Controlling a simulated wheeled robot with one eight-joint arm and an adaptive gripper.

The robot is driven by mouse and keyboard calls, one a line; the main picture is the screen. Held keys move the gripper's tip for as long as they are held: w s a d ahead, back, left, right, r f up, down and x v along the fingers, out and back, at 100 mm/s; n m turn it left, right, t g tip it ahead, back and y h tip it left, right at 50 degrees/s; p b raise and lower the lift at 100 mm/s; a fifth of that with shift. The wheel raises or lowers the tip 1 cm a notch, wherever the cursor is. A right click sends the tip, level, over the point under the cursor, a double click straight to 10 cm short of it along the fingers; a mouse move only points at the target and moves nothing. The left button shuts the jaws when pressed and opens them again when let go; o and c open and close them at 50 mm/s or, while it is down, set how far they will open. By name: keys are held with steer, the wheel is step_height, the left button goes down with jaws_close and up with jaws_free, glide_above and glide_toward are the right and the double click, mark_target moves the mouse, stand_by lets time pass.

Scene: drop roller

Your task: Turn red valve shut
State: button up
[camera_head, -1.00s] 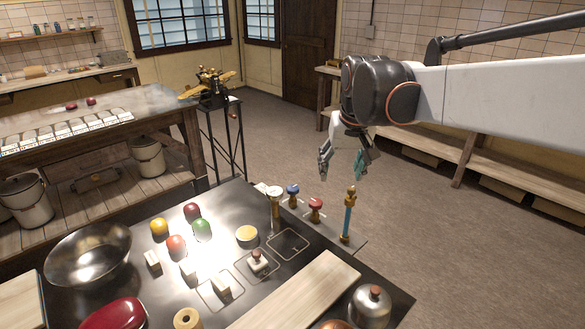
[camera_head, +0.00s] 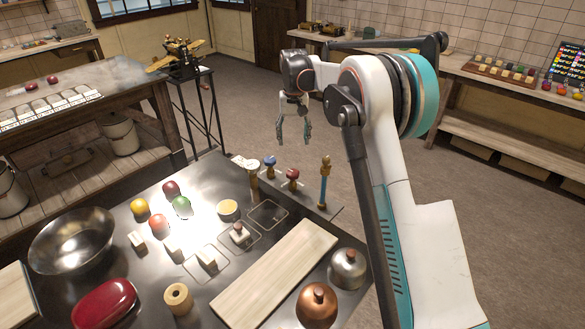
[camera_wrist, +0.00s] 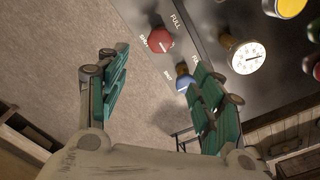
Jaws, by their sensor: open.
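The red valve (camera_head: 291,175) stands at the far right edge of the dark metal table, between the blue valve (camera_head: 269,163) and a blue post with brass ends (camera_head: 325,182). In the wrist view the red valve (camera_wrist: 160,39) lies beyond my fingers, with lettering around it. The blue valve (camera_wrist: 184,80) is partly hidden by my right-hand finger there. My gripper (camera_head: 295,132) hangs above and behind the valves, apart from them. Its teal-padded fingers are spread and empty, as the wrist view also shows (camera_wrist: 160,88).
A gauge (camera_wrist: 247,56) stands beside the valves. The metal table (camera_head: 150,265) holds a steel bowl (camera_head: 72,240), several coloured balls, a wooden board (camera_head: 275,275) and a copper-coloured pot (camera_head: 317,304). Open floor (camera_head: 235,110) lies behind the valves.

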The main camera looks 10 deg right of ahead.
mark_target(293, 172)
steer(key=f, duration=0.5)
steer(key=f+b, duration=0.1)
steer(key=f, duration=0.4)
steer(key=w+f+b, duration=0.1)
steer(key=f, duration=0.4)
steer(key=shift+f, duration=0.3)
steer(key=c, duration=1.1)
